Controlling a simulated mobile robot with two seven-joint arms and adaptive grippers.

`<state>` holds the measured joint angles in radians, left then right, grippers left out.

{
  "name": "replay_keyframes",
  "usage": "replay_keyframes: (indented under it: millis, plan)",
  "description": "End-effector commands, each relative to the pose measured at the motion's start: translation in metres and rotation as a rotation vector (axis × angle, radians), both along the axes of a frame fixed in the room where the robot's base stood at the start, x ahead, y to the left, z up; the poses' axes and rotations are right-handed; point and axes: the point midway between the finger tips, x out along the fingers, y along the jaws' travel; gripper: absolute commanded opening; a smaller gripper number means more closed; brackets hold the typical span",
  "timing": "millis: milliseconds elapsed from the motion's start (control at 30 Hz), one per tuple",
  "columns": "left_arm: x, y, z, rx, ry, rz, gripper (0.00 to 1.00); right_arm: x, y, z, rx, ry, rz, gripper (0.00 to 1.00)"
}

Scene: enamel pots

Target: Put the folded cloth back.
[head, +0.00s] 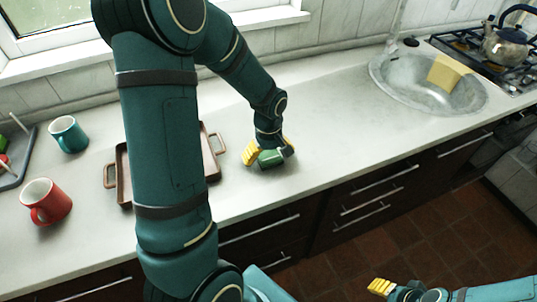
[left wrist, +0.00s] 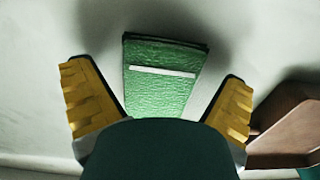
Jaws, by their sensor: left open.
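The folded cloth (head: 270,158) is green and lies on the pale counter (head: 330,130), right of a brown tray. In the left wrist view the cloth (left wrist: 162,85) shows a white stripe and lies between my finger pads. My left gripper (head: 268,154) is open above the cloth, with one yellow finger on either side of it; the left wrist view shows it open too (left wrist: 158,105). There is a gap between each finger and the cloth. My right gripper (head: 380,287) is at the lower right, over the floor, and its jaw state is unclear.
The brown tray (head: 213,143) stands close left of the cloth, partly hidden by my arm. A red mug (head: 46,202) and a teal mug (head: 68,134) stand further left. A round sink (head: 400,80) holds a yellow item (head: 444,74). A kettle (head: 505,45) stands on the hob.

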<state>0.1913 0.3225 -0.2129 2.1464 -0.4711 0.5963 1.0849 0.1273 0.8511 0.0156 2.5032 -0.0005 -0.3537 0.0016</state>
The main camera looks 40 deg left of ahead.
Motion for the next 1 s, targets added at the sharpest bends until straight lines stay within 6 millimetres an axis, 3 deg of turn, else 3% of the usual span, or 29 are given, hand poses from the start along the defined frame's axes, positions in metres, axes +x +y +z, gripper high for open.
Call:
replay_keyframes:
  millis: [167, 600, 800, 1000]
  plan:
    - [0.001, 0.0, 0.017, 0.002, -0.003, 0.0, 0.99, -0.001, 0.0, 0.007, 0.0, 0.003, 0.001, 0.47]
    - [0.001, 0.0, 0.102, 0.0, -0.004, 0.001, 0.99, -0.005, 0.001, 0.028, 0.003, 0.013, 0.003, 0.47]
    - [0.001, 0.0, 0.121, 0.0, -0.002, 0.0, 0.99, -0.006, 0.001, 0.031, 0.003, 0.014, 0.004, 0.47]
    - [0.0, 0.0, 0.123, 0.0, 0.0, 0.0, 0.99, -0.006, 0.001, 0.032, 0.003, 0.015, 0.004, 0.47]
